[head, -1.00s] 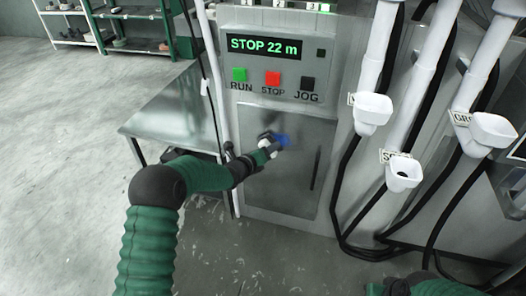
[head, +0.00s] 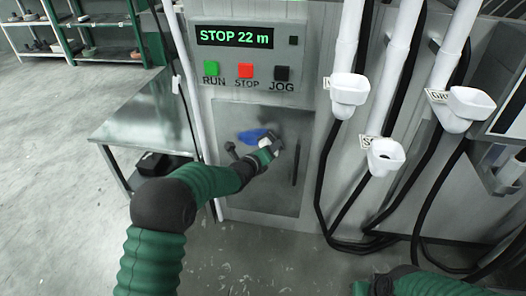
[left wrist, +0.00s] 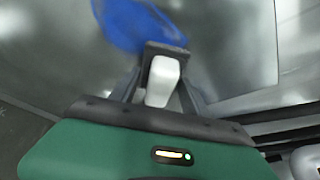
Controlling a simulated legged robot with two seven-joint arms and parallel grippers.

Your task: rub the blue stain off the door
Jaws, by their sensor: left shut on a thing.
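The metal door (head: 240,183) is on the front of the grey machine, below its buttons. A blue stain (head: 250,136) is on the upper left part of the door. My left gripper (head: 274,146) is at the door, just right of and slightly below the stain. In the left wrist view it is shut on a white block (left wrist: 162,80), a wiping piece by its look; the stain (left wrist: 135,22) shows beyond the fingertips. I cannot tell whether the block touches the door. Only part of my right arm shows at the bottom edge; its gripper is out of view.
A metal table (head: 150,112) stands left of the machine. RUN, STOP and JOG buttons (head: 246,72) are above the door. White funnels (head: 385,157) on pipes and black hoses are at the right. Shelves (head: 90,35) stand at the back left.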

